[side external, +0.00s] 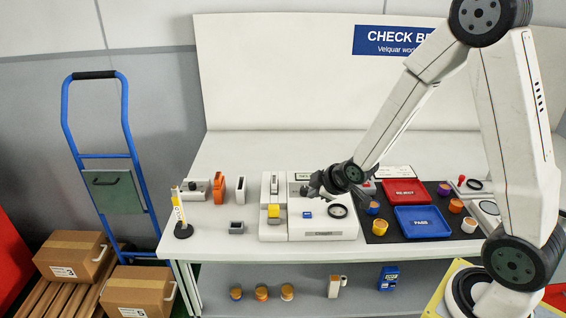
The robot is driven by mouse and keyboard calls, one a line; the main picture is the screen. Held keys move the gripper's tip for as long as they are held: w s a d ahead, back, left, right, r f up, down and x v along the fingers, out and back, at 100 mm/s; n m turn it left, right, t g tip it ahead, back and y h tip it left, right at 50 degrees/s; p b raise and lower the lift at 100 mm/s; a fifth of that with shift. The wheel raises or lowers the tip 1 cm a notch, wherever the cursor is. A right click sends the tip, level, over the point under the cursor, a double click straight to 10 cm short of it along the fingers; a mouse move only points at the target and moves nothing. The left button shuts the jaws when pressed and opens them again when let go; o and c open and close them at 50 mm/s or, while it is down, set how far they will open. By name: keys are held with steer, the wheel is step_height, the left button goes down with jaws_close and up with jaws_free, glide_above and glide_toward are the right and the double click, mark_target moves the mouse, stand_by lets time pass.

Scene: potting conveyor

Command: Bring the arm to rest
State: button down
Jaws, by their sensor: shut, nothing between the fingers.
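My gripper (315,188) is at the end of my white arm, which reaches in from the right. The gripper is dark and small in the side view and hangs over the white machine (322,228) at the middle of the bench. It is shut with nothing in it. The fingertips are partly lost against the machine's dark parts. I cannot tell how far above the machine they are.
A red tray (404,187) and a blue tray (422,228) lie on a black mat right of the machine. Several small pots, such as one orange-topped pot (379,227), stand around them. A slim stand (180,215) is at the bench's left end. A blue hand truck (128,150) stands left.

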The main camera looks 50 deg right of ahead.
steer(key=s+a+r+m+g, duration=0.1)
steer(key=s+a+m+g, duration=0.1)
steer(key=s, duration=0.4)
steer(key=s+a+r+m+g, duration=0.1)
steer(key=s+a+m+g, duration=0.2)
steer(key=s+m, duration=0.2)
steer(key=shift+s+a+r+g+y, duration=0.3)
steer(key=shift+s+r+g, duration=0.1)
steer(key=shift+s, duration=0.85)
